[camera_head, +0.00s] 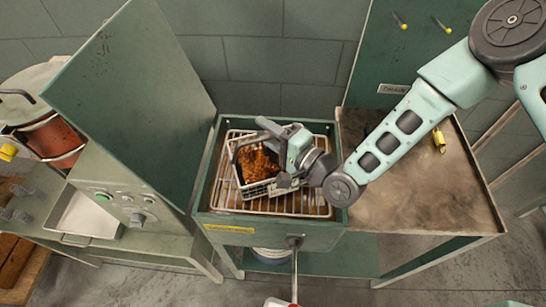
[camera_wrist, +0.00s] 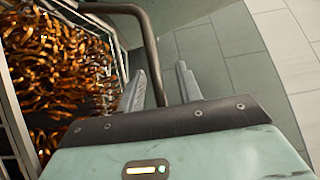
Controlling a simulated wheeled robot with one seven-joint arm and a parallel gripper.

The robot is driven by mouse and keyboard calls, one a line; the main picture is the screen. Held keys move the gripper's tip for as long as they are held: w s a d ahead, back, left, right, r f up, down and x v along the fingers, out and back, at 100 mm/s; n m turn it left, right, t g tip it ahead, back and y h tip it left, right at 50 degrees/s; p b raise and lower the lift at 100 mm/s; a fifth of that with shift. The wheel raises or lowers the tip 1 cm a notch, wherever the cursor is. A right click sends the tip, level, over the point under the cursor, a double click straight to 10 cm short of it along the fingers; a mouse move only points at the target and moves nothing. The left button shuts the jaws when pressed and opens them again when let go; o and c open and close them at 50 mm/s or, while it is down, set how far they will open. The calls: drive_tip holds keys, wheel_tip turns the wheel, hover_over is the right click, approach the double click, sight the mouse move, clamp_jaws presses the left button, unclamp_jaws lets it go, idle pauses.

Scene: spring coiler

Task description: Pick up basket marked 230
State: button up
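A wire basket (camera_head: 240,180) full of orange-brown coiled springs sits on the wire rack of a green open-topped box. No number can be read on it. The springs and wire mesh also fill the left of the wrist view (camera_wrist: 60,75). My gripper (camera_head: 279,147) is at the right side of the basket. In the wrist view my gripper (camera_wrist: 162,88) has its fingers apart, and a dark bent bar (camera_wrist: 149,35), seemingly the basket's handle, runs down between them. A gap shows between the bar and the right finger. Contact with the left finger cannot be told.
The green box (camera_head: 330,228) has a raised lid (camera_head: 130,90) on its left and a yellow label in front. A control panel (camera_head: 125,195) and metal tray (camera_head: 85,215) stand left.

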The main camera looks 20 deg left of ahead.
clamp_jaws()
idle(1.4)
